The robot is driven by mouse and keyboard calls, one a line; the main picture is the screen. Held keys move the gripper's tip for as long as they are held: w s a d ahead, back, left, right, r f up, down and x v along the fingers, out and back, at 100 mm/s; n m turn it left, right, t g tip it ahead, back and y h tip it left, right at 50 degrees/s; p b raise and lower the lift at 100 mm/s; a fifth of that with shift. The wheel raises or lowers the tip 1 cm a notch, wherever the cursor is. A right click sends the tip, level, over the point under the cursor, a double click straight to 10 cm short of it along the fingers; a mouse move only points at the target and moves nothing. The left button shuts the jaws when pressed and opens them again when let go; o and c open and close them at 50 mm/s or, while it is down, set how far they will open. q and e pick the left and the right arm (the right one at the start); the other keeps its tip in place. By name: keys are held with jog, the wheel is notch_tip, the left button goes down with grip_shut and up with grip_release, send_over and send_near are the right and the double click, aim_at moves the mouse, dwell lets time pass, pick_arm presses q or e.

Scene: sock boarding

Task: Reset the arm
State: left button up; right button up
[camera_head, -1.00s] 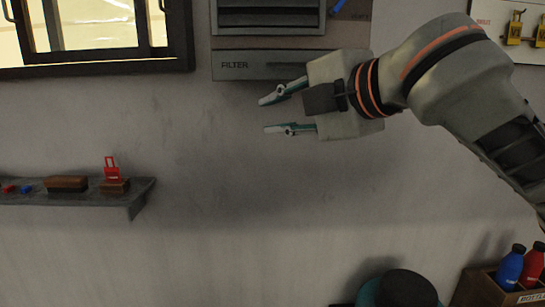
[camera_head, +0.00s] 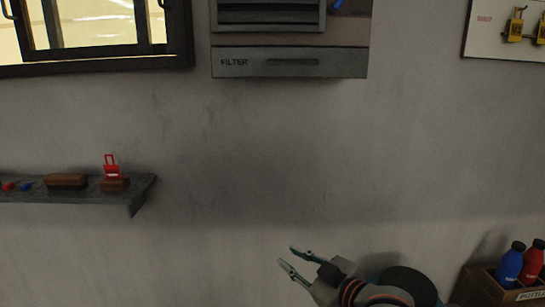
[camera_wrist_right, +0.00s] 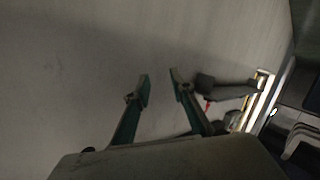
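My right gripper (camera_head: 287,257) is low in the head view, right of centre. Its fingers point up and to the left, with a gap between the tips. In the right wrist view the two fingers (camera_wrist_right: 160,78) are apart and nothing is between them. The gripper is in front of the wall and overlaps a dark round object (camera_head: 408,282) at the bottom edge. My left gripper is not in view.
A shelf (camera_head: 140,190) with small items, including a red tag (camera_head: 111,167), is on the wall at left. A FILTER unit (camera_head: 290,63) and a window (camera_head: 95,68) are above. A bottle crate (camera_head: 478,284) is at lower right. The middle wall is clear.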

jog(key=s+d+f+m+h, duration=0.1)
jog(key=s+d+f+m, duration=0.2)
jog(key=f, duration=0.4)
jog(key=s+d+f+m+h, duration=0.1)
jog(key=s+d+f+h, duration=0.2)
jog(key=f, duration=0.4)
jog(key=s+d+f+m, duration=0.1)
jog(key=s+d+f, duration=0.2)
jog(key=s+f, duration=0.3)
jog(key=s+d+f+m+h, duration=0.1)
jog(key=s+d+f, duration=0.2)
jog(key=s+f, duration=0.3)
jog(key=s+d+f+m+g+h, duration=0.1)
jog(key=s+d+f, duration=0.2)
jog(key=s+f, duration=0.4)
jog(key=shift+s+g, duration=0.3)
jog(key=shift+s, duration=0.3)
